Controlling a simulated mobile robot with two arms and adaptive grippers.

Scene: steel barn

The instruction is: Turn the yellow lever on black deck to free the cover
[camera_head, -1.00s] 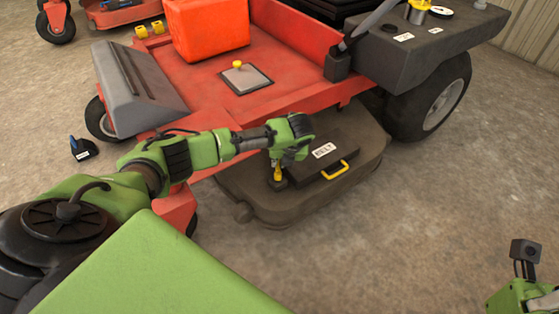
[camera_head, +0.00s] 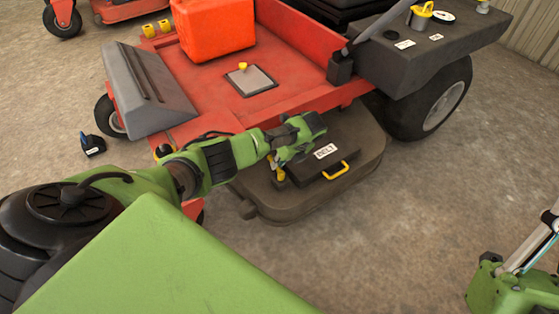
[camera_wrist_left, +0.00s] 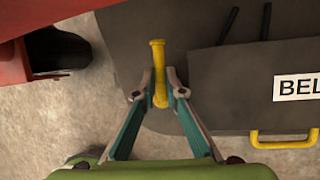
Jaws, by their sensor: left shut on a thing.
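The yellow lever (camera_wrist_left: 158,65) stands on the black deck (camera_wrist_left: 140,30) just left of the cover, between the fingertips of my left gripper (camera_wrist_left: 158,88). In the head view my left gripper (camera_head: 278,168) is shut on the lever (camera_head: 277,174), which is partly hidden by it. The cover (camera_head: 319,163) is a dark flat panel with a BELT label and a yellow handle (camera_head: 336,171). It lies on the deck (camera_head: 290,206); the cover also shows in the left wrist view (camera_wrist_left: 235,85). Part of my right arm shows at the lower right, but its gripper fingers do not.
The red mower body (camera_head: 270,80) rises behind the deck, with an orange box (camera_head: 212,28) on it. A large rear wheel (camera_head: 432,103) stands to the right. A small dark object with a blue top (camera_head: 92,146) lies on the floor at left. The floor in front is clear.

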